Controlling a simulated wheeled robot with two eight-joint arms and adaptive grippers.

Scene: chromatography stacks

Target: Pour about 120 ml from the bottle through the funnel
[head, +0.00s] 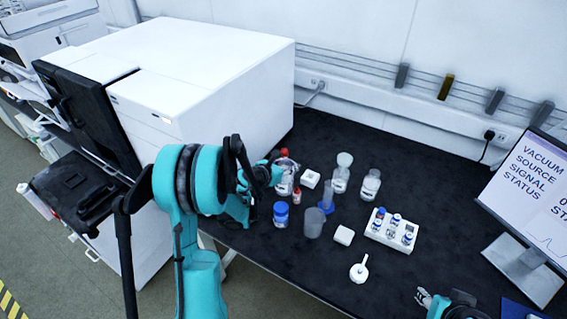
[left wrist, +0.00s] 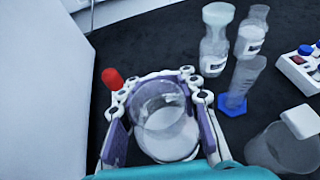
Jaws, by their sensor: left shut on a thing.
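My left gripper (head: 276,174) is shut on a clear round glass bottle (head: 287,181), close to the white cabinet. In the left wrist view both fingers (left wrist: 160,118) lie on either side of the bottle (left wrist: 163,105), seen from above with its mouth open and roughly upright. A glass vessel (head: 340,183) stands to the right, with a wide translucent funnel-like top (head: 345,159); this top also shows in the left wrist view (left wrist: 218,14). My right gripper (head: 424,298) is at the lower right, apart from the objects; its jaw state is unclear.
Near the held bottle stand a red-capped vial (head: 297,196), a blue-capped jar (head: 281,215), a clear beaker (head: 314,223) and a blue-based cylinder (head: 327,196). A monitor (head: 525,195) is far right.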

